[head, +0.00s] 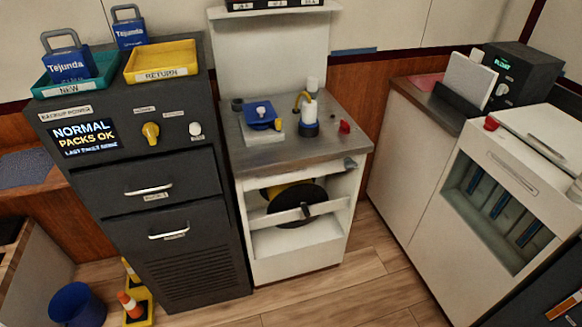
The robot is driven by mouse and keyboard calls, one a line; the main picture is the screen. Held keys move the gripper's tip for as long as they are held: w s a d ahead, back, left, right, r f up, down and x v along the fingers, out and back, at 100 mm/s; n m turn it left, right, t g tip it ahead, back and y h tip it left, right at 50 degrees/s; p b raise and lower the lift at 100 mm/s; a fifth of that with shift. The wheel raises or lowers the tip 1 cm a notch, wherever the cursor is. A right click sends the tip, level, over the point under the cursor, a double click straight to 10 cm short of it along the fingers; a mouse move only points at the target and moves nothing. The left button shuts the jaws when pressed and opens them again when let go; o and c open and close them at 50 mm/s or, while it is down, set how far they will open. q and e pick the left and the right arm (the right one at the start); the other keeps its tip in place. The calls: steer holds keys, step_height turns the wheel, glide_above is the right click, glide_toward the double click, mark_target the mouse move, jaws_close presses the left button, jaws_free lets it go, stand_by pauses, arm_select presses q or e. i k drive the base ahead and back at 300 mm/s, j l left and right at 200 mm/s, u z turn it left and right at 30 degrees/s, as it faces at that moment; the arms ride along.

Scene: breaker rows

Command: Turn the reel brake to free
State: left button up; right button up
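A cable reel with a black disc (287,204) and a yellow part behind it sits in the open front of the white middle cabinet (293,262). Neither of my grippers shows in the head view.
A dark cabinet (200,272) with two drawers stands left, its display (84,135) reading "NORMAL PACKS OK". The steel worktop (256,156) holds a blue item, a bottle and a red knob. White units stand right. Wooden floor (325,292) lies clear in front; a blue bin (77,304) is lower left.

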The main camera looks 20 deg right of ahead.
mark_target(348, 164)
steer(key=i+l+u, duration=0.15)
steer(key=l, duration=0.25)
steer(key=i+l+u, duration=0.15)
steer(key=l, duration=0.2)
steer(key=i+l+u, duration=0.15)
steer(key=l, duration=0.3)
